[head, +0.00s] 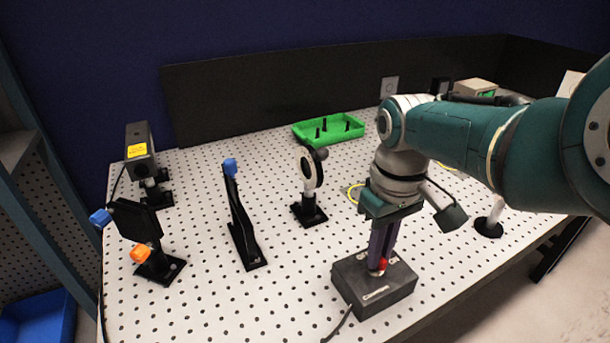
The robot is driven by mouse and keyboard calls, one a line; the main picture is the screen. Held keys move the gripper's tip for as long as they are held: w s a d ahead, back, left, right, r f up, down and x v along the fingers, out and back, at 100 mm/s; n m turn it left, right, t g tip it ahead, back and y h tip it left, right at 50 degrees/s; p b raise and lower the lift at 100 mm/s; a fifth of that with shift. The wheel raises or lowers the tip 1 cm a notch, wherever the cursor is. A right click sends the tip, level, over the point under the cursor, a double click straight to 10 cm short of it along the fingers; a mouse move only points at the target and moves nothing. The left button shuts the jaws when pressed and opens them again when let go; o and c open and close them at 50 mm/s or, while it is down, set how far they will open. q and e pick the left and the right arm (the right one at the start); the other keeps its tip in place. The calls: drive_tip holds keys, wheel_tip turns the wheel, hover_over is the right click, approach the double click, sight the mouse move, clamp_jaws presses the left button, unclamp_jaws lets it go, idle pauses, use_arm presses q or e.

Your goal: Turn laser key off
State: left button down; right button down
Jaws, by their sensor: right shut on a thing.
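The laser key box (376,288) is a dark grey controller box near the front right edge of the perforated optical table. A cable leaves its front left corner. On its top is a small red part (383,263), beside my fingertips. My right gripper (377,262) points straight down onto the top of the box and is shut on the key there. The fingers hide most of the key, so I cannot tell which way it is turned. My left gripper is not in view.
A round mirror mount (311,175), a tall black mount with a blue knob (240,220) and a black mount with blue and orange knobs (137,222) stand left of the box. A laser head (139,150) and a green tray (328,130) are farther back.

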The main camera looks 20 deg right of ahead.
drive_tip(key=shift+n, duration=0.3)
drive_tip(key=c, duration=0.9)
unclamp_jaws()
drive_tip(key=shift+c, duration=0.2)
wheel_tip(320, 180, up, 9)
drive_tip(key=p, duration=0.5)
drive_tip(key=shift+p, duration=0.3)
drive_tip(key=shift+r, duration=0.5)
